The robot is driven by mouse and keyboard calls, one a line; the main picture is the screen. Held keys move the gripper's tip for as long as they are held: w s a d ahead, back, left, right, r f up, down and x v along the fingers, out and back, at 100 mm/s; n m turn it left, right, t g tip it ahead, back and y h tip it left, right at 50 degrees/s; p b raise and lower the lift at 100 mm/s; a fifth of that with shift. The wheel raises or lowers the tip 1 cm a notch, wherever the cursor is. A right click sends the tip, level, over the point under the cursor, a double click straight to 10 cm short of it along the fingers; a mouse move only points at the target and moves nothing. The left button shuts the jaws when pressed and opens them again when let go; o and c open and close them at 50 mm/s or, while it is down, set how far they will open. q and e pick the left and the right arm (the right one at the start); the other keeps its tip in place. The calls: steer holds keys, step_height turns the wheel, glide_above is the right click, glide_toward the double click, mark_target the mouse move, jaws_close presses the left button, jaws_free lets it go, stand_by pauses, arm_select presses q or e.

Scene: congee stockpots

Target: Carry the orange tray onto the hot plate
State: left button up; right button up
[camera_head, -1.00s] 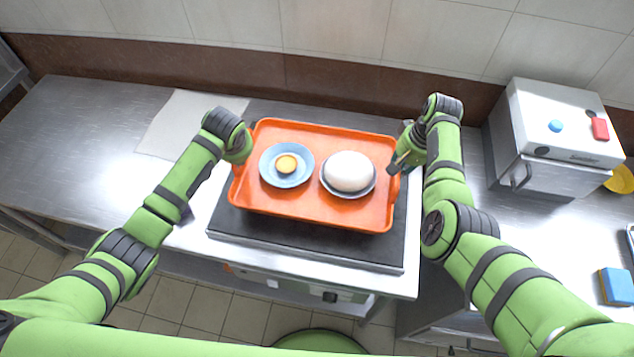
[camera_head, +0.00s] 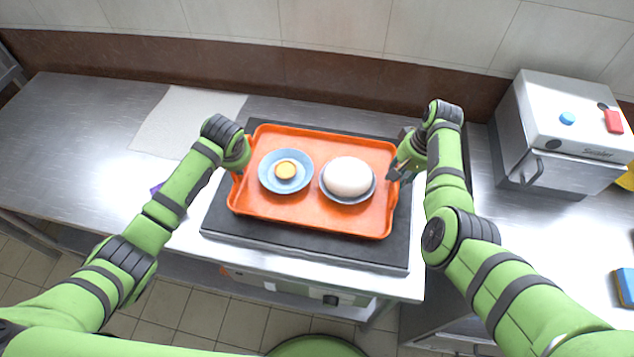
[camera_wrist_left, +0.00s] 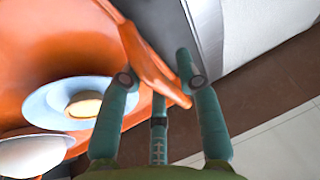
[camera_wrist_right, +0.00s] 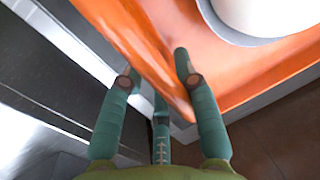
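The orange tray (camera_head: 310,218) lies level over the black hot plate (camera_head: 300,248) in the head view. I cannot tell whether it touches the plate. It carries a blue dish (camera_head: 268,184) with a yellow item and a bowl with a white dome (camera_head: 348,176). My left gripper (camera_head: 240,168) is shut on the tray's left rim, which passes between the fingers in the left wrist view (camera_wrist_left: 155,70). My right gripper (camera_head: 397,172) is shut on the right rim, also between the fingers in the right wrist view (camera_wrist_right: 155,75).
A steel box appliance (camera_head: 555,135) stands at the right on the counter. A pale cloth or board (camera_head: 185,120) lies at the left, and a small purple item (camera_head: 157,187) shows beside my left arm. A blue block (camera_head: 625,285) is at the right edge. The far left counter is clear.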

arm_select(q)
steer(key=shift+r, duration=0.15)
arm_select(e)
steer(key=shift+r, duration=0.15)
arm_select(q)
steer(key=o, duration=0.8)
steer(key=shift+w+d, duration=0.1)
arm_select(e)
steer(key=shift+a, duration=0.15)
arm_select(q)
steer(key=shift+r, duration=0.1)
steer(key=v, duration=1.2)
arm_select(e)
steer(key=o, duration=0.8)
